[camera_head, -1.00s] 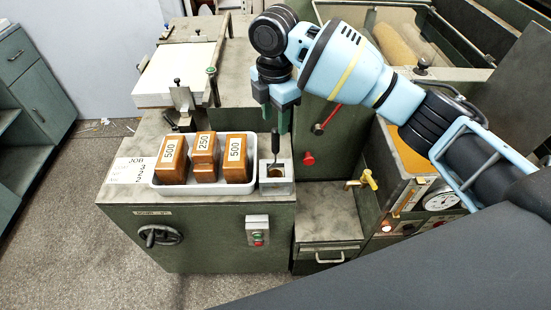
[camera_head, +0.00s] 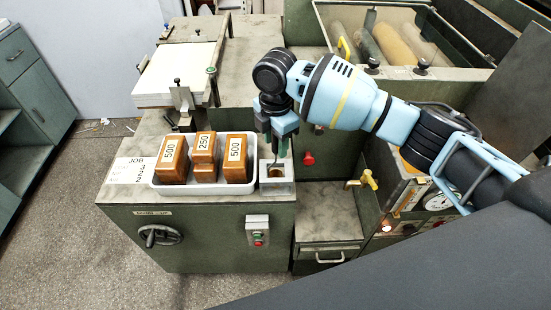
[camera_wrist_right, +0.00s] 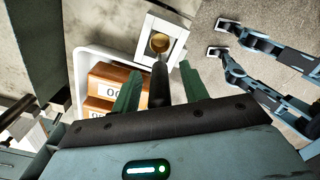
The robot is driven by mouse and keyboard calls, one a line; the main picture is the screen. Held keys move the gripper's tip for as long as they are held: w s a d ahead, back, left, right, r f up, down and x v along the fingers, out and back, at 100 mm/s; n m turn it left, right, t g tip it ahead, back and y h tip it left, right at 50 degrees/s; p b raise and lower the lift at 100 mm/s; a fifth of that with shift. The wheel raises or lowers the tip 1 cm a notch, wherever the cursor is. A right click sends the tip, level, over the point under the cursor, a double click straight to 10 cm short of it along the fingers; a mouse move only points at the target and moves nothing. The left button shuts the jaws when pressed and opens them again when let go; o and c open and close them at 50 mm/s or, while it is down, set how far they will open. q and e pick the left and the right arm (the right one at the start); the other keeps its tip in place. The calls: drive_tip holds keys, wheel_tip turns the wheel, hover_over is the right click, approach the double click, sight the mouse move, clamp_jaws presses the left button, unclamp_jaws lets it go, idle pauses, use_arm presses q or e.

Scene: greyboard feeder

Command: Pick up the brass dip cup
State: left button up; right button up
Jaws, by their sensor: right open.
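The brass dip cup (camera_wrist_right: 159,43) sits in a pale square holder (camera_head: 264,181) at the right end of the white tray. Its dark upright handle (camera_wrist_right: 160,78) points up toward my right gripper. My right gripper (camera_head: 277,154) is directly above the holder, pointing down. In the wrist view my right gripper (camera_wrist_right: 160,76) is open, with its green fingers on either side of the handle. A gap shows on both sides, so it does not grip the handle. In the head view the fingers hide much of the handle. My left gripper is not seen.
A white tray (camera_head: 205,189) with orange-brown blocks marked 500 (camera_head: 172,159), 250 (camera_head: 205,157) and 500 (camera_head: 236,158) stands just left of the holder. A JOB card (camera_head: 132,170) lies left of it. A brass tap (camera_head: 369,180) and a red knob (camera_head: 308,158) are to the right.

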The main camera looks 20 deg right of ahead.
drive_tip(key=shift+c, duration=0.2)
clamp_jaws()
drive_tip(key=shift+r, duration=0.15)
